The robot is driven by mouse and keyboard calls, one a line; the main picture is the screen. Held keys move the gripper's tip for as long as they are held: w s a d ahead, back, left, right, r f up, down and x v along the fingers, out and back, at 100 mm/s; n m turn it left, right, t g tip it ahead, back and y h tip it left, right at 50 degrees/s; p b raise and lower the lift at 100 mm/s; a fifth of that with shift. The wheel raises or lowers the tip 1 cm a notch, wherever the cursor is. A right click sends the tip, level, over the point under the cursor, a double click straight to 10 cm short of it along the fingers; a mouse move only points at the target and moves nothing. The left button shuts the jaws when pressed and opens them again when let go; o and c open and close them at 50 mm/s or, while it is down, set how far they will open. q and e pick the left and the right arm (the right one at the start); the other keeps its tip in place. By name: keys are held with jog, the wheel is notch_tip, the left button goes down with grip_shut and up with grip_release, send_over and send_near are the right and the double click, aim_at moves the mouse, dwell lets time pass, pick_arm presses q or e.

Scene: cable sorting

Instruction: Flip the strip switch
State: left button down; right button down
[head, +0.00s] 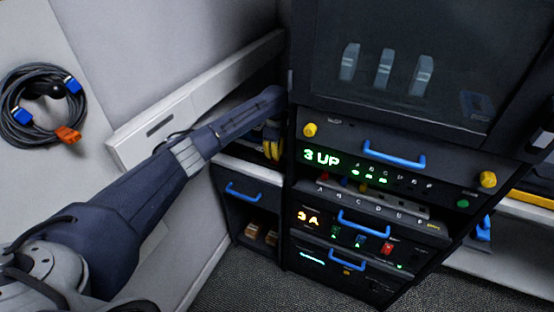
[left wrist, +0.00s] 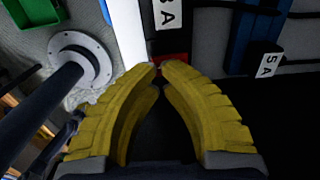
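My left gripper (head: 272,146) reaches into the dark gap between the wall and the equipment rack; its yellow fingers show partly there. In the left wrist view its fingertips (left wrist: 160,67) come together, with nothing clearly held between them. A small red part (left wrist: 173,59), possibly the strip's switch, lies just beyond the tips, partly hidden by them. Whether they touch it I cannot tell. It sits on a dark strip below a white label (left wrist: 168,13) that seems to read 3A. I cannot make out the switch's position. My right gripper is in neither view.
The rack (head: 330,190) has blue handles, yellow knobs and lit displays reading "3 UP" and "3 A". A coiled cable (head: 35,105) hangs at the left. In the wrist view, a round pale flange (left wrist: 80,60) and a "5A" label (left wrist: 267,65) flank the fingers.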

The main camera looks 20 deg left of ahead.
aim_at(275, 161)
pick_arm(q)
jog(key=shift+f, duration=1.55)
dwell(0.9)
jog(key=shift+r, duration=3.5)
